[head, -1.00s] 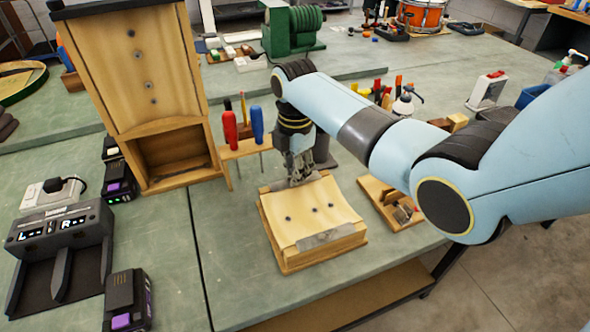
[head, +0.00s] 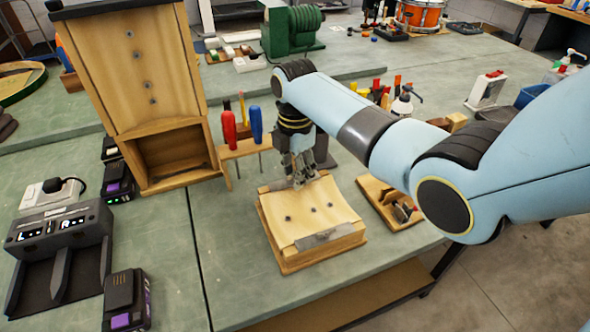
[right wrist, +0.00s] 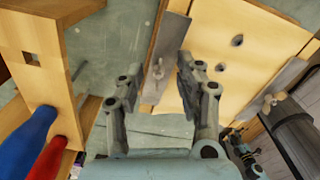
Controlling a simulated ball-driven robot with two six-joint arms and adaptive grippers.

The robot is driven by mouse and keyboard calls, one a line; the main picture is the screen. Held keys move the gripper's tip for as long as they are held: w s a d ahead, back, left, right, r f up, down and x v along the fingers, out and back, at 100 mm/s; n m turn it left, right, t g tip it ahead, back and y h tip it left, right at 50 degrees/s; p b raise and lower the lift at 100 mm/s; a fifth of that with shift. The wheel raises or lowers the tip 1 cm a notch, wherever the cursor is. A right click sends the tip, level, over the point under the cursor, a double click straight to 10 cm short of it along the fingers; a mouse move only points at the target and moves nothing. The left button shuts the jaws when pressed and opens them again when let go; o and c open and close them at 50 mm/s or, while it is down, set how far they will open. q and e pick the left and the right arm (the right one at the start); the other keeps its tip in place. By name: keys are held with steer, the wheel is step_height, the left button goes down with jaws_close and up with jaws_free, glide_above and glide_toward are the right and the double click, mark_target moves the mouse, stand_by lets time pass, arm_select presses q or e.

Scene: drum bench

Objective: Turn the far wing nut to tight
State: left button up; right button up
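The wooden block (head: 310,205) has a grey metal strip at each end. The far wing nut (right wrist: 157,70) is on one strip in the right wrist view, standing in line with that strip. My right gripper (right wrist: 158,66) is open, with one finger each side of this wing nut and gaps between; I cannot tell how low the tips reach. In the head view the right gripper (head: 298,180) is at the block's far edge and hides the nut. The near wing nut (right wrist: 270,102) is on the other strip. Jointed grey parts low in the wrist view may be my left gripper (right wrist: 243,152).
A wooden rack (head: 240,151) with red and blue screwdrivers stands just left of the right gripper. A tall wooden cabinet (head: 140,75) is further left. A small wooden tray (head: 375,192) lies right of the block. Bench between block and chargers is clear.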

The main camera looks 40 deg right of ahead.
steer(key=shift+w+r, duration=0.1)
steer(key=shift+r, duration=0.25)
step_height(320, 180, up, 11)
steer(key=shift+r, duration=0.15)
